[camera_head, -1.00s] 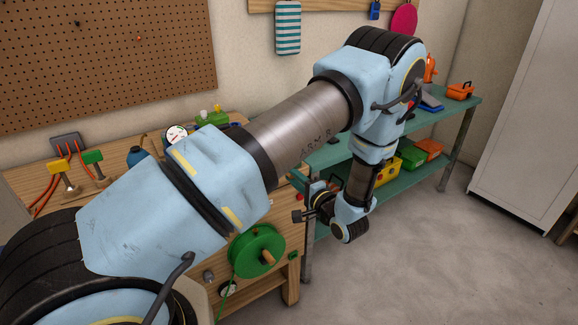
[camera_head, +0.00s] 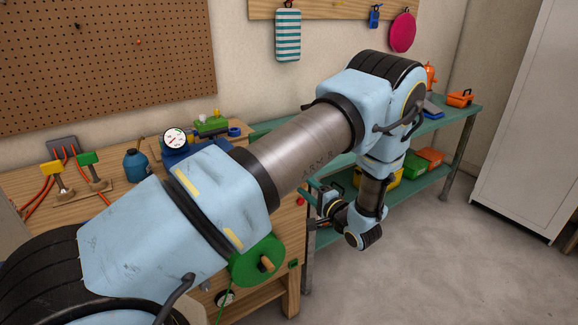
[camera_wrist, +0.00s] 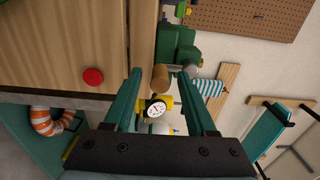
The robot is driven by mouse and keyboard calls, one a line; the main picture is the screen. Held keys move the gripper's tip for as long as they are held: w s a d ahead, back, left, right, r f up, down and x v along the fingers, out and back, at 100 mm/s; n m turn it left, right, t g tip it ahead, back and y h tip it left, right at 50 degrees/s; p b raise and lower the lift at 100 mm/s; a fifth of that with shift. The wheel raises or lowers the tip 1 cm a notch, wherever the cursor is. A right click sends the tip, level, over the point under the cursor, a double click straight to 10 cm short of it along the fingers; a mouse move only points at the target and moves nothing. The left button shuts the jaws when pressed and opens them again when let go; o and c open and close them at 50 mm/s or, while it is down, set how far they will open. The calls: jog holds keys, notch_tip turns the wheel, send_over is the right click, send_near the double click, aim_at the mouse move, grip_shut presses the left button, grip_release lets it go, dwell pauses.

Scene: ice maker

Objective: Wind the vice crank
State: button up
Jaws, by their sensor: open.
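My gripper (camera_wrist: 160,72) is open, with its two teal fingers spread in the wrist view. A wooden cylindrical handle (camera_wrist: 160,79) shows between the fingertips, beside a green body (camera_wrist: 178,48) that looks like the vice at the bench edge. I see no contact between fingers and handle, and cannot tell the distance left. In the head view my gripper (camera_head: 312,190) is small, at the right end of the workbench, and partly hidden. My arm covers the bench top there, so the vice and its crank cannot be made out in that view.
A green reel with a wooden knob (camera_head: 262,262) is on the bench front. A red button (camera_wrist: 92,77) and a dial (camera_wrist: 157,108) show in the wrist view. A blue gauge device (camera_head: 180,150) stands on the bench. A teal shelf (camera_head: 445,125) stands right; the floor is clear.

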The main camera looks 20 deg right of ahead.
jog(key=v, duration=0.7)
dwell(0.4)
jog(key=shift+s, duration=0.1)
